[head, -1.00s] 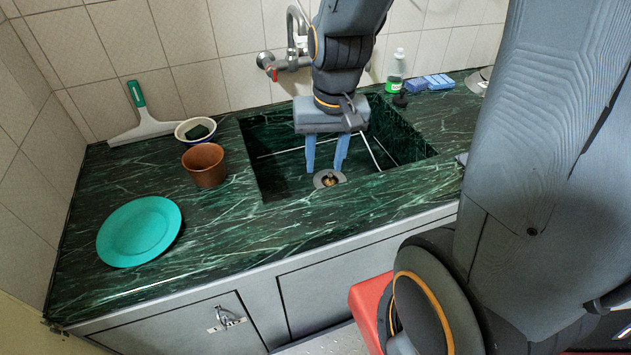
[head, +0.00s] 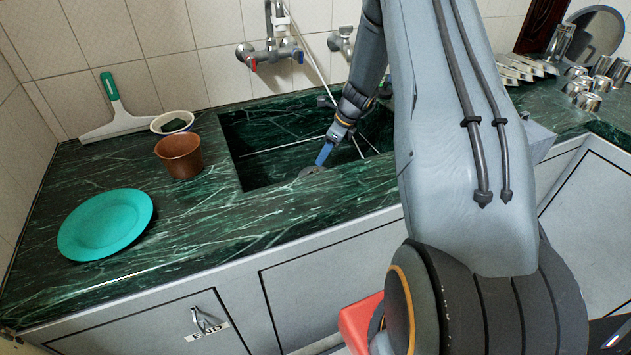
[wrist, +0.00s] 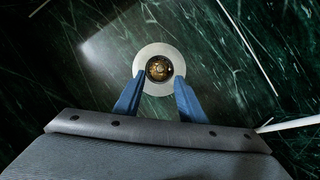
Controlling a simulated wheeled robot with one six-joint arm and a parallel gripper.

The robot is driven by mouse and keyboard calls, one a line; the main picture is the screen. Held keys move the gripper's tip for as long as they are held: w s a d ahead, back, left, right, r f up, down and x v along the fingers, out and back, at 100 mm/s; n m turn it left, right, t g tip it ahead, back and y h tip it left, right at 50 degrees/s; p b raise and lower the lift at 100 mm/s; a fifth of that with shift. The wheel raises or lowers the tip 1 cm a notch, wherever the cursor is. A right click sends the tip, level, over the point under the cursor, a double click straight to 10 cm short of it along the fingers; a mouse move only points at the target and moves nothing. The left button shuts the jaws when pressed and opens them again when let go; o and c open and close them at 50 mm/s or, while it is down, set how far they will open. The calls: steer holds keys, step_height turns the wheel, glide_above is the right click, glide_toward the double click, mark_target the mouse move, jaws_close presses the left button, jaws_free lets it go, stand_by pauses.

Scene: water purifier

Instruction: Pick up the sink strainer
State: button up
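The sink strainer (wrist: 159,51) is a round, pale metal ring with a dark centre. It lies at the bottom of the green marble sink (head: 245,166), and only partly shows in the head view (head: 308,171). My gripper (wrist: 159,80) is in the sink with its two blue fingers apart. In the wrist view the fingertips overlap the strainer's near left and right edges. I cannot tell whether they touch it. In the head view my gripper (head: 322,158) is seen from the side, just above the strainer.
A brown cup (head: 180,158), a white bowl (head: 170,123) and a teal plate (head: 105,225) stand on the counter left of the sink. A squeegee (head: 115,110) leans on the wall. A faucet (head: 270,52) is behind the sink. Metal cups (head: 587,101) stand at the far right.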

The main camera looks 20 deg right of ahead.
mark_target(316, 169)
steer(key=shift+p+x, duration=0.75)
steer(key=shift+x, duration=2.9)
steer(key=shift+d, duration=0.1)
jaws_close()
